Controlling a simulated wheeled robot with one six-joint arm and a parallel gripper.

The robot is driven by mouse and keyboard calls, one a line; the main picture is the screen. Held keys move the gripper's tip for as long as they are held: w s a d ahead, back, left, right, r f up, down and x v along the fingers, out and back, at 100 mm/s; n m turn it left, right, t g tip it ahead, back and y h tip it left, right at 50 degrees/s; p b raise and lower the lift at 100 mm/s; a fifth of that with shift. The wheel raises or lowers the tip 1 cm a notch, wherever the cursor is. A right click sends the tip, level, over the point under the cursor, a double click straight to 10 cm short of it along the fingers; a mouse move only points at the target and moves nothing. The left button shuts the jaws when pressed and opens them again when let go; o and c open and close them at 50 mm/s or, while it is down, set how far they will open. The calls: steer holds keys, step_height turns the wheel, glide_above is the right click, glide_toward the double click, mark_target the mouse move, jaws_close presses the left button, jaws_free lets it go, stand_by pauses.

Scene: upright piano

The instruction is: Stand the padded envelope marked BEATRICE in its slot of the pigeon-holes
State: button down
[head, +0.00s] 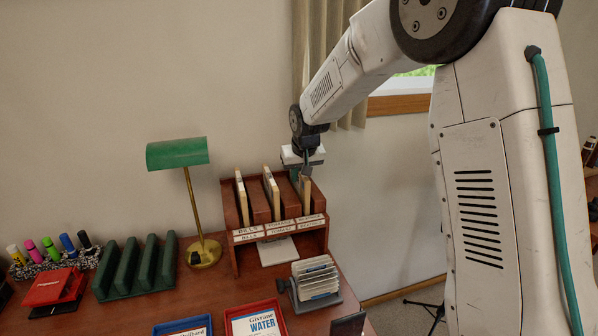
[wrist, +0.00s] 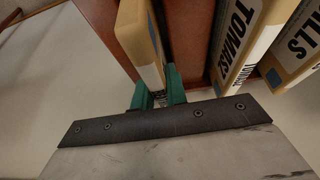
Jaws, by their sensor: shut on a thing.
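The wooden pigeon-holes (head: 284,248) stand at the back right of the desk, with name labels along the front. A cream padded envelope (head: 306,193) stands upright in the right-hand slot; it also shows in the wrist view (wrist: 137,38), between slot walls. Its marking cannot be read from here. My gripper (head: 304,174) is above that slot. In the wrist view its green fingers (wrist: 160,91) are on either side of the envelope's end, shut on it. How far down the envelope sits is hidden.
Envelopes marked TOMASZ (wrist: 238,40) and BILLS (wrist: 296,50) stand in the other slots. A green lamp (head: 178,153), a green rack (head: 137,265), a card file (head: 312,285) and trays (head: 256,320) share the desk. The wall is close behind.

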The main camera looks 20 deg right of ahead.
steer(key=c, duration=1.3)
jaws_free()
steer(key=shift+r, duration=0.1)
steer(key=v, duration=0.7)
steer(key=shift+s+r, duration=0.2)
steer(key=shift+r, duration=0.1)
steer(key=s+d+r+g, duration=0.1)
steer(key=s, duration=1.3)
steer(key=s+d+r+g, duration=0.1)
steer(key=s, duration=1.3)
steer(key=s+d+r+g, duration=0.1)
steer(key=s, duration=1.3)
steer(key=shift+s+r, duration=0.1)
steer(key=shift+s, duration=0.25)
